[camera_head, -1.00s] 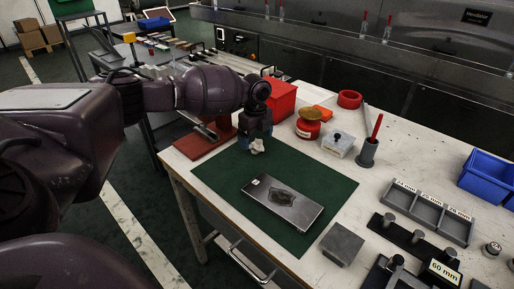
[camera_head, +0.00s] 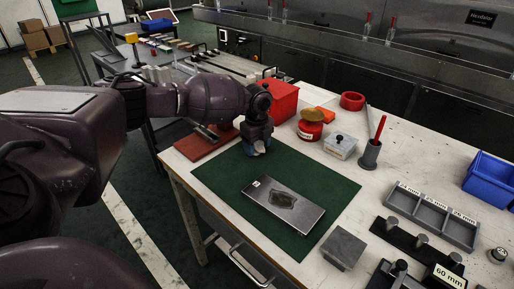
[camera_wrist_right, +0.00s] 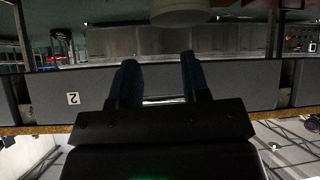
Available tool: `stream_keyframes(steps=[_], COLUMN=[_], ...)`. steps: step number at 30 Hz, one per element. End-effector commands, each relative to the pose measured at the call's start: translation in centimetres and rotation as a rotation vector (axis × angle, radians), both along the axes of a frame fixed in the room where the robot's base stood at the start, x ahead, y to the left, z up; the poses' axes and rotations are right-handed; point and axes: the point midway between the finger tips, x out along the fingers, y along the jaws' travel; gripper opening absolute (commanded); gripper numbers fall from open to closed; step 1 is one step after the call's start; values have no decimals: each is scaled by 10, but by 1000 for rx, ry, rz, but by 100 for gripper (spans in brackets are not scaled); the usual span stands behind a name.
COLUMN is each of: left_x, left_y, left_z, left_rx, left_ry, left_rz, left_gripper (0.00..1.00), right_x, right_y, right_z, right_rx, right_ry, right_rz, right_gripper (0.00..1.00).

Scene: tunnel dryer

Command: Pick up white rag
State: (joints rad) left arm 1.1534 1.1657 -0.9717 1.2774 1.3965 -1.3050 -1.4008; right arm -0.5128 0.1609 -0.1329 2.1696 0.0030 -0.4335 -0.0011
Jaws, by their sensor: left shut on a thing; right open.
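My left gripper (camera_head: 256,150) is over the far left part of the green mat (camera_head: 330,190), pointing down. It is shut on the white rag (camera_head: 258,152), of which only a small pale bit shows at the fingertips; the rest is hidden. I cannot tell whether the rag touches the mat. My right gripper (camera_wrist_right: 160,80) shows in the right wrist view with its two dark fingers apart and nothing seen between them.
A metal plate (camera_head: 284,204) with a dark patch lies on the mat. A red box (camera_head: 283,100), a red pot (camera_head: 310,128), a clear lidded box (camera_head: 340,146) and a grey cup (camera_head: 369,154) stand behind. A steel block (camera_head: 343,248) sits near the front edge.

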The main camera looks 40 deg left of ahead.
Motion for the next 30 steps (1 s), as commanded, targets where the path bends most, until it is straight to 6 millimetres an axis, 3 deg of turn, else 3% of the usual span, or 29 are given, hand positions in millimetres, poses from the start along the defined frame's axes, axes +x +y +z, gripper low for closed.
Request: stream_keyframes(steps=[8,14,24,30], left_x=[0,1,1,0], left_y=[0,0,-1,0], left_z=[15,57,145,180], left_rx=[0,-1,-1,-1], left_ry=[-3,-9,-10,-6], left_rz=[0,0,-1,-1], left_gripper=[38,38,38,38], right_x=[1,8,12,10], right_y=[0,1,4,4], right_z=[4,17,30,35], right_rx=[0,2,6,8], right_ry=[-7,-34,-54,-58], right_rz=[0,1,2,-3], right_gripper=[43,43,43,43])
